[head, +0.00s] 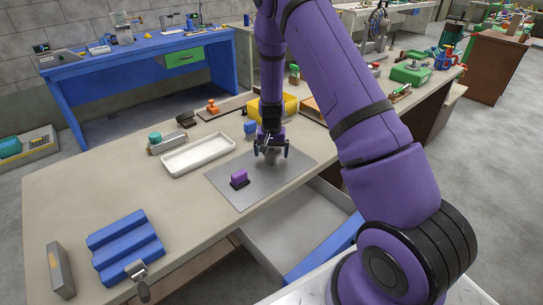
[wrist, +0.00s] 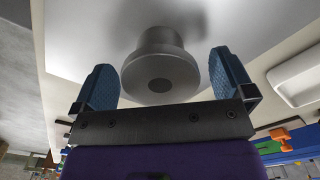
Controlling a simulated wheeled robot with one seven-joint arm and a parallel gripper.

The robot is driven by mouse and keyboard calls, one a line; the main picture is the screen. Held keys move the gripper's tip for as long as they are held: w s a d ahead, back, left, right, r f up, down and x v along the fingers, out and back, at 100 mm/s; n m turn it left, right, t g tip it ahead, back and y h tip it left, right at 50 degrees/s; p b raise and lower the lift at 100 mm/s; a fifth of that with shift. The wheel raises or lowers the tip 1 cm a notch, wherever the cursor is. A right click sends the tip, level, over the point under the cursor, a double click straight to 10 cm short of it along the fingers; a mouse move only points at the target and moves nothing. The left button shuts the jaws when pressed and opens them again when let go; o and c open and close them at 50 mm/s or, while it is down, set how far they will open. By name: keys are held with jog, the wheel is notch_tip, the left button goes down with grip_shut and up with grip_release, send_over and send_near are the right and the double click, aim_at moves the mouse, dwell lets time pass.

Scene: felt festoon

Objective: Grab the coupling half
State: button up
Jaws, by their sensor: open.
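The coupling half (wrist: 160,68) is a grey metal round piece with a wider flange and a narrower end with a dark hole in its middle. It stands on a grey mat (head: 232,187) on the workbench; in the head view the coupling half (head: 272,158) is partly hidden by my gripper. My gripper (head: 271,150) is above the mat, pointing down. In the wrist view my gripper (wrist: 163,75) is open, with one blue finger pad on each side of the coupling half. A gap shows on both sides, so the pads look apart from it.
A purple block on a dark base (head: 239,178) stands on the mat to the left. A white tray (head: 198,154) lies behind it, and a yellow bin (head: 290,105) is beyond my gripper. A blue grooved block (head: 125,245) is at the front left. A drawer (head: 300,230) is open below the bench.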

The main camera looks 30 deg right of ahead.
notch_tip(320, 180, down, 2)
jog(key=shift+f, duration=0.2)
jog(key=shift+c, duration=0.2)
jog(key=c, duration=1.1)
jog(key=shift+o, duration=0.2)
